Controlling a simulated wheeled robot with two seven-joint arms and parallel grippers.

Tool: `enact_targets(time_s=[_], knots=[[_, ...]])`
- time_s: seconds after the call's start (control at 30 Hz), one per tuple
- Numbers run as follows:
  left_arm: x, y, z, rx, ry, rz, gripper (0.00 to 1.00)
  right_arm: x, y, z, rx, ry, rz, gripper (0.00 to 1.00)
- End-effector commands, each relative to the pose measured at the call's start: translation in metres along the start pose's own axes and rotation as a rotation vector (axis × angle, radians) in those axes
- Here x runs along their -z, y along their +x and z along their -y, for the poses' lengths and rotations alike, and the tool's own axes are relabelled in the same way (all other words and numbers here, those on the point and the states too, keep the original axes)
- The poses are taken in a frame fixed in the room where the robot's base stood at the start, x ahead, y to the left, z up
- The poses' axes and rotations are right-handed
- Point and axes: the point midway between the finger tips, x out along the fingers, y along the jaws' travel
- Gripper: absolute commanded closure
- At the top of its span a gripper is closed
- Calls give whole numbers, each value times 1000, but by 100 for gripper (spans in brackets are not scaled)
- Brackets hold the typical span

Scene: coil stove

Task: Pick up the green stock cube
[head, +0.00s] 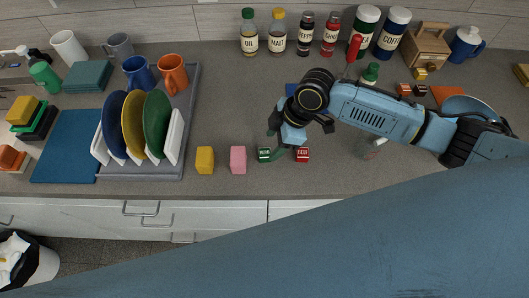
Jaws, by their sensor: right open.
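The green stock cube (264,155) sits on the grey counter near its front edge, with a pale label on its front. A red stock cube (302,155) sits a little to its right, with a dark green item (281,154) partly visible between them. My right gripper (292,138) comes in from the right and hangs over the counter just behind and above the two cubes. It is open and holds nothing that I can see. The green cube is at the left of the gripper, apart from it as far as I can tell. My left gripper is not in view.
A pink block (238,160) and a yellow block (205,160) stand left of the green cube. A dish rack with plates (172,137) is further left. Bottles and jars (278,33) line the wall. The counter behind the blocks is clear.

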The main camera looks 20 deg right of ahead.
Motion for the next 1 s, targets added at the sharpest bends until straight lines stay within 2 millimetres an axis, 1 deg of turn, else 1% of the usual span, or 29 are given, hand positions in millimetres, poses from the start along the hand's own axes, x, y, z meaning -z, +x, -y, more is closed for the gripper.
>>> enact_targets(time_s=[0.13, 0.2, 0.27, 0.4, 0.47, 0.57, 0.73, 0.77, 1.0], knots=[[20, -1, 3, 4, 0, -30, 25, 0, 10, 0, 1, 0, 0, 44], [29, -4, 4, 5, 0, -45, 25, 0, 20, 0, 4, 1, 1, 44], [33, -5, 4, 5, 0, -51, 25, 0, 28, -1, 3, 2, 0, 44], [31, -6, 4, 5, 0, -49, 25, -1, 47, -1, 1, 1, 0, 44], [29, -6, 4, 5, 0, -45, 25, -1, 52, -1, 1, 0, 0, 44], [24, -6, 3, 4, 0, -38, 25, -1, 55, -2, -1, -1, 0, 44], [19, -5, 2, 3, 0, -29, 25, -2, 55, -2, -1, -1, 0, 44], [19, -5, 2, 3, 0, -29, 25, -2, 55, -2, -1, -1, 0, 46], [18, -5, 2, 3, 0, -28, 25, -2, 55, -2, -1, -1, 0, 78]])
